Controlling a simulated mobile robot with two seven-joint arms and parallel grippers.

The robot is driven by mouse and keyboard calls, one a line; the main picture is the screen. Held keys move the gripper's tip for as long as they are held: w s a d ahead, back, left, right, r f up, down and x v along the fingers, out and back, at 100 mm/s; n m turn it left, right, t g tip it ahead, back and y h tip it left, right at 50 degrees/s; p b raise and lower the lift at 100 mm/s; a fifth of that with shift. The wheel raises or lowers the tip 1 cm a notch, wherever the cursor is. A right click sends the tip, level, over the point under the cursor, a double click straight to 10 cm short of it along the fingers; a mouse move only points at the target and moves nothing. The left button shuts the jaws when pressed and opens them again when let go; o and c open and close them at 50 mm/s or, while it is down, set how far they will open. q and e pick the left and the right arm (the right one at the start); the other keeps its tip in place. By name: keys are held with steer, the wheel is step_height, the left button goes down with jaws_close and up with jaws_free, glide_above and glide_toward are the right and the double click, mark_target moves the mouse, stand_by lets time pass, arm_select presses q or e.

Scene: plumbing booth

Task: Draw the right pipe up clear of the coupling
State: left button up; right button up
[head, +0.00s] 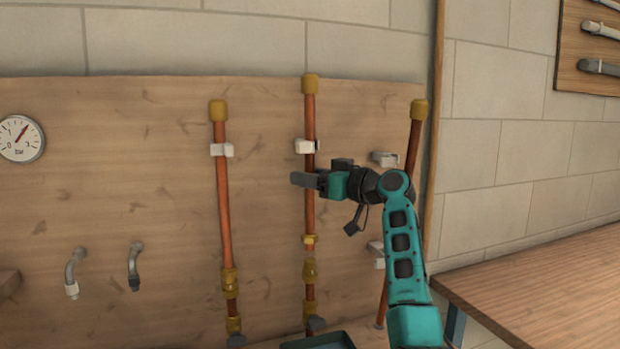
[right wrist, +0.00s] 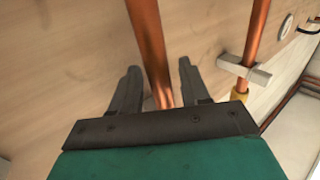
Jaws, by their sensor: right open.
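In the head view a copper pipe (head: 310,220) with a brass cap stands upright at the middle, right of another upright pipe (head: 222,190). Its brass coupling (head: 310,270) is low on the board, and the pipe appears to run down into it. My right gripper (head: 308,181) is at this middle pipe, just below its white clip (head: 306,146). In the right wrist view the gripper (right wrist: 160,82) is open, with the pipe (right wrist: 148,40) running between its fingers. I cannot tell whether a finger touches it.
A third capped pipe (head: 416,135) leans at the board's right, partly behind my right arm. A wooden worktop (head: 550,290) stands at right.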

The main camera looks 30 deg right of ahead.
steer(key=shift+s+f, duration=0.1)
steer(key=b+v, duration=0.2)
steer(key=v, duration=1)
steer(key=shift+s+d, duration=0.2)
steer(key=shift+s, duration=0.1)
